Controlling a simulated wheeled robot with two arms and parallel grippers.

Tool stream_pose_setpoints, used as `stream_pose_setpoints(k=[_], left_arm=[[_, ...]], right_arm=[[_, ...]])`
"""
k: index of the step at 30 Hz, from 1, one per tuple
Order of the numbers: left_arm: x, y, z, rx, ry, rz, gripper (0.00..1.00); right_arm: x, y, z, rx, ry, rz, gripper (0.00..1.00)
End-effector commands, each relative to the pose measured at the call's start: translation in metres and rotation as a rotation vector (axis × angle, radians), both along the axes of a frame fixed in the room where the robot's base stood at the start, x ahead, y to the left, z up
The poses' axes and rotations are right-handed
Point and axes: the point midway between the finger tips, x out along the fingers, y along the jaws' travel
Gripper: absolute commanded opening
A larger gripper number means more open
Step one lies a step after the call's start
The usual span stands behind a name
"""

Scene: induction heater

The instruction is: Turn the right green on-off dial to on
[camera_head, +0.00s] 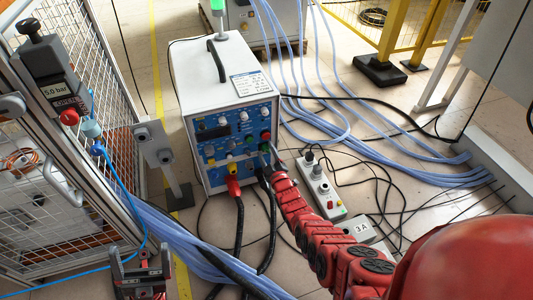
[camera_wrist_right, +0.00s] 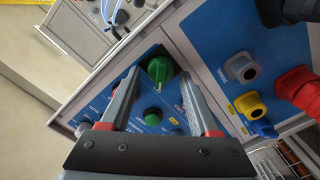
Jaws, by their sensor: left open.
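The heater (camera_head: 215,80) is a white box with a blue front panel of dials, knobs and plugs. A green dial (camera_wrist_right: 160,68) with a raised grip bar shows in the right wrist view. A second, smaller green knob (camera_wrist_right: 152,117) sits nearer the gripper's palm. My right gripper (camera_wrist_right: 160,77) is open, with a finger on either side of the green dial; I cannot tell whether they touch it. In the head view my right gripper (camera_head: 271,156) is at the panel's right side, mostly hidden. My left gripper (camera_head: 141,268) is open and empty at the bottom left.
A red plug (camera_head: 233,186) and black cables hang from the panel's lower front. A mesh cage (camera_head: 60,150) stands at left. Blue hoses (camera_head: 400,150) and a power strip (camera_head: 322,188) lie on the floor at right.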

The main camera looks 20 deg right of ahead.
Motion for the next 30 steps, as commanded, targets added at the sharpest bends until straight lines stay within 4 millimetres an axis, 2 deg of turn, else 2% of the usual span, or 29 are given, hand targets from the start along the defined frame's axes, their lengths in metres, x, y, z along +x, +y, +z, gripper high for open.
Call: stream_pose_setpoints(k=[1, 9, 10, 20, 30], left_arm=[[0.0000, 0.0000, 0.0000, 0.000, 0.000, 0.000, 0.85], [0.0001, 0.0000, -0.0001, 0.000, 0.000, 0.000, 0.85], [0.0001, 0.0000, -0.0001, 0.000, 0.000, 0.000, 0.85], [0.0001, 0.0003, 0.0005, -0.001, 0.000, 0.000, 0.85], [-0.0002, 0.0016, 0.0037, -0.008, 0.000, 0.004, 0.85]], right_arm=[[0.0000, 0.0000, 0.0000, 0.000, 0.000, 0.000, 0.51], [-0.0001, -0.0001, -0.0001, 0.000, 0.000, 0.000, 0.03], [-0.0001, -0.0001, -0.0001, 0.000, 0.000, 0.000, 0.00], [-0.0001, -0.0002, 0.0002, 0.026, 0.001, 0.000, 0.00], [0.0002, -0.0011, 0.0012, 0.225, 0.010, 0.001, 0.00]])
